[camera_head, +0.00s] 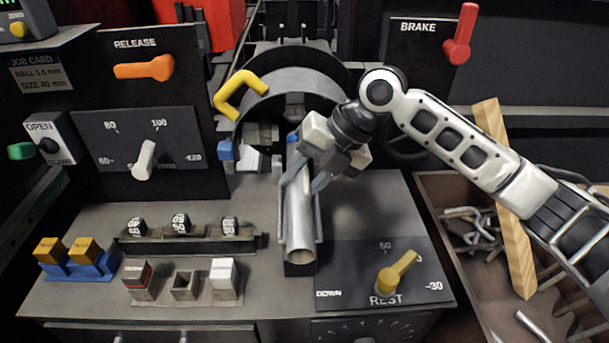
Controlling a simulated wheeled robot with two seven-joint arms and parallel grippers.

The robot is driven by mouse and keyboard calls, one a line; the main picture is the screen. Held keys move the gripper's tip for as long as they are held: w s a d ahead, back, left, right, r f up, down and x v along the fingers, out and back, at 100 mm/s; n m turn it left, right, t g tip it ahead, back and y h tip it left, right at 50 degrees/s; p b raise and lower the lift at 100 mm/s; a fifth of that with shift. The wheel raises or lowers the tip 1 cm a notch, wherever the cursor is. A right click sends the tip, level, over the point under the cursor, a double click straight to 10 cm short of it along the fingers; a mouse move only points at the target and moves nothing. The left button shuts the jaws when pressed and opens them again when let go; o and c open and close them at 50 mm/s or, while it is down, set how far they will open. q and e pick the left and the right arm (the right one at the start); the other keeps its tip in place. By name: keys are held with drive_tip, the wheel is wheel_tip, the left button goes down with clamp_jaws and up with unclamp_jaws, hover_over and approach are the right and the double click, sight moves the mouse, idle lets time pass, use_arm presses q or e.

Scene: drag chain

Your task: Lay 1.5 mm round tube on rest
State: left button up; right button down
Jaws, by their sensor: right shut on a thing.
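A grey metal round tube (299,222) lies lengthwise in the middle of the machine, its open end towards me. Its near end is over a dark block (299,268) at the front; I cannot tell whether it touches it. My right gripper (306,182) comes in from the right and is shut on the tube, with a finger on each side. The tube's far end is hidden behind the gripper and machine parts. The panel marked REST (345,270) is to the right of the tube, with a yellow lever (398,272). My left gripper is out of view.
A job card (38,73) reads wall 1.5 mm, size 40 mm. Levers include orange RELEASE (144,69), red BRAKE (460,35) and a white dial lever (144,160). Small blocks (182,285) stand at front left. A bin (440,190) of metal scraps and a wooden plank (515,245) are right.

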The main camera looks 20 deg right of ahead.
drive_tip(key=shift+f, duration=0.15)
drive_tip(key=c, duration=0.9)
unclamp_jaws()
drive_tip(key=shift+o, duration=0.2)
drive_tip(key=shift+f, duration=0.15)
drive_tip(key=shift+s+d+f, duration=0.1)
drive_tip(key=shift+d+r, duration=0.25)
drive_tip(key=shift+r, duration=0.1)
drive_tip(key=a+v, duration=0.1)
drive_tip(key=v, duration=1.4)
drive_tip(key=shift+d+r+p, duration=0.25)
drive_tip(key=shift+r+p, duration=0.1)
drive_tip(key=shift+r, duration=0.2)
